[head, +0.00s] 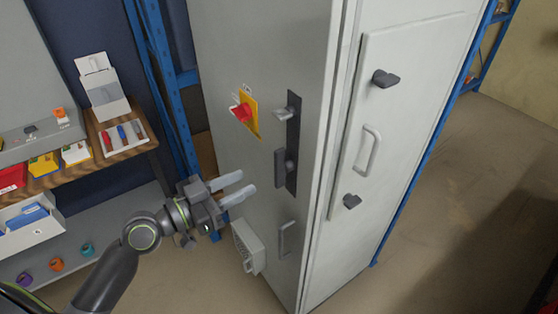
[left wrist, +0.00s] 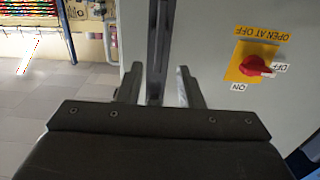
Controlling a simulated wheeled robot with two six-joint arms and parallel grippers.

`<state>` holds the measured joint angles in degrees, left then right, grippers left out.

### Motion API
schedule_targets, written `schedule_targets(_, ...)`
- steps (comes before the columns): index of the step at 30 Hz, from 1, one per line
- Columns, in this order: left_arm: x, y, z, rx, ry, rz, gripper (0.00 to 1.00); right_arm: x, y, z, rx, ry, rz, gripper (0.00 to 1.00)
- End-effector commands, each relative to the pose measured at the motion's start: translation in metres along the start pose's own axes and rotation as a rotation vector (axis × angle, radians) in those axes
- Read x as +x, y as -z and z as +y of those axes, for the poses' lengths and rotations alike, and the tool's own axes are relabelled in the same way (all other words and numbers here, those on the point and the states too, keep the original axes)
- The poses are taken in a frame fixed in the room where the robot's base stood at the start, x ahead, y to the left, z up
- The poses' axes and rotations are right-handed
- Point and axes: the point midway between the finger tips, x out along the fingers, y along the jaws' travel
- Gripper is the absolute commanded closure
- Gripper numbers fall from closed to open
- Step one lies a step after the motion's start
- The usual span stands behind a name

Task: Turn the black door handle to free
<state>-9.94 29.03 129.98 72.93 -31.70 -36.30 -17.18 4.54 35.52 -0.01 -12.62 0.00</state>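The black door handle (head: 280,168) sits on a dark vertical plate (head: 292,140) on the grey cabinet's door and stands roughly upright. A grey lever (head: 284,113) is at the plate's upper end. My left gripper (head: 248,183) is open and empty, its pale fingers pointing at the door, a little left of and below the handle. In the left wrist view, a dark upright strip (left wrist: 155,60) shows between the open fingers (left wrist: 160,85); I cannot tell whether it includes the handle. My right gripper is not in view.
A red rotary switch (head: 241,112) on a yellow plate is left of the handle; in the left wrist view its knob (left wrist: 255,67) points toward OFF. A lower pull handle (head: 286,239) and vented box (head: 248,246) are below. Shelves (head: 128,150) stand left.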

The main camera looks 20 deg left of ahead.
Motion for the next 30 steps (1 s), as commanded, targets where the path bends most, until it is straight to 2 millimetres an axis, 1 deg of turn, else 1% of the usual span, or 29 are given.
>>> schedule_targets(1, 0.006, 0.003, 0.000, -0.003, 0.001, 0.004, 0.66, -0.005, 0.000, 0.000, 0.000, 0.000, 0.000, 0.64)
schedule_targets(3, 0.015, 0.003, 0.000, -0.005, 0.000, 0.004, 0.66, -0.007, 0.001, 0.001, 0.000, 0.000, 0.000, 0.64)
schedule_targets(8, 0.035, 0.003, 0.000, -0.005, 0.001, 0.004, 0.66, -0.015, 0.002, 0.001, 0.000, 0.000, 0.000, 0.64)
schedule_targets(18, 0.083, 0.003, 0.001, -0.004, -0.001, 0.001, 0.66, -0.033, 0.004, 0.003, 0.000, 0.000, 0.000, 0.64)
schedule_targets(21, 0.094, 0.002, 0.001, -0.004, -0.001, 0.001, 0.66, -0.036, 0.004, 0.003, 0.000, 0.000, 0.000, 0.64)
schedule_targets(25, 0.102, 0.001, 0.001, -0.002, -0.001, -0.001, 0.66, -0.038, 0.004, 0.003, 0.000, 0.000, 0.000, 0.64)
schedule_targets(30, 0.104, 0.000, 0.001, 0.000, -0.001, -0.001, 0.66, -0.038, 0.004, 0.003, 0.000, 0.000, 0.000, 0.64)
